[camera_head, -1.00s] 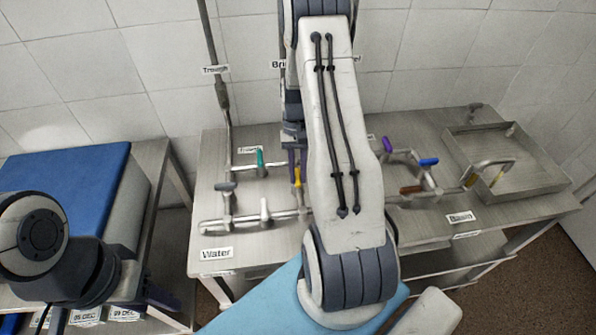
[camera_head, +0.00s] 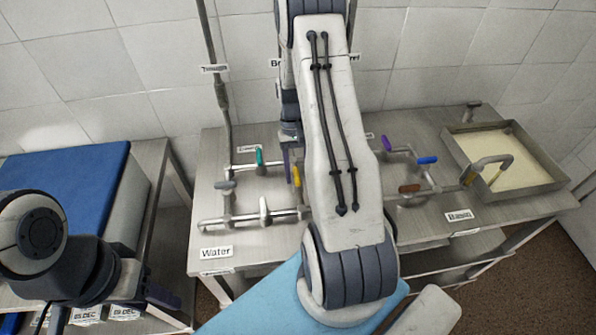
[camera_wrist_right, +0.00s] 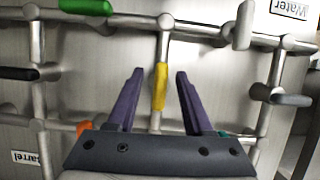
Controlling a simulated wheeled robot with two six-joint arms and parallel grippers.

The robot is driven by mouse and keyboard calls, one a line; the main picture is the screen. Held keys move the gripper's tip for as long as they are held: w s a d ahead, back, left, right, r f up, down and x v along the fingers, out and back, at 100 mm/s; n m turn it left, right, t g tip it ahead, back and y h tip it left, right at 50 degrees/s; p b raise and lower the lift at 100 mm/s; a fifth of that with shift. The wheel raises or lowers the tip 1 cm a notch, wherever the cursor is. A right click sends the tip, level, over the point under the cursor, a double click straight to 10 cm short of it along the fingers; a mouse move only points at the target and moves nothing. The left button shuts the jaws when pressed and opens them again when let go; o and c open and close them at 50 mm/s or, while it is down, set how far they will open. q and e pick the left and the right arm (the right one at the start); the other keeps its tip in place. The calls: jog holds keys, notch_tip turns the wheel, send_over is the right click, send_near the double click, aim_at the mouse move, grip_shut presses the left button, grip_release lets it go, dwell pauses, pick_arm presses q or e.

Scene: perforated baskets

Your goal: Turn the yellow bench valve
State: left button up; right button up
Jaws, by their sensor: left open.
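The yellow valve handle (camera_wrist_right: 160,87) lies lengthwise along a metal pipe in the right wrist view. It also shows in the head view (camera_head: 296,175), beside my right arm. My right gripper (camera_wrist_right: 158,73) is open, with one purple finger on each side of the yellow handle and a gap on both sides. In the head view my right gripper (camera_head: 291,165) is partly hidden by my arm.
The basin (camera_head: 551,186) at right holds pale liquid. A blue-topped cart (camera_head: 65,175) stands at left.

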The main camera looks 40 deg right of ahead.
jog(key=b+v, duration=0.2)
jog(key=v, duration=0.8)
jog(key=shift+r, duration=0.25)
jog(key=s+a+r+n+t+h, duration=0.1)
jog(key=a+r+n, duration=0.2)
jog(key=a, duration=0.7)
jog(key=s+a+r+n+t+h, duration=0.1)
jog(key=a+r+n, duration=0.2)
jog(key=a, duration=0.7)
jog(key=s+a+n+t, duration=0.1)
jog(key=s+a+n, duration=0.2)
jog(key=s+a, duration=0.3)
jog(key=s+a+n+t, duration=0.1)
jog(key=s+a+n, duration=0.3)
jog(key=s, duration=0.7)
jog(key=a, duration=0.2)
jog(key=shift+s+a+r+n+y, duration=0.25)
jog(key=shift+a+n+y, duration=0.05)
jog(key=shift+y, duration=0.1)
jog(key=shift+d, duration=0.1)
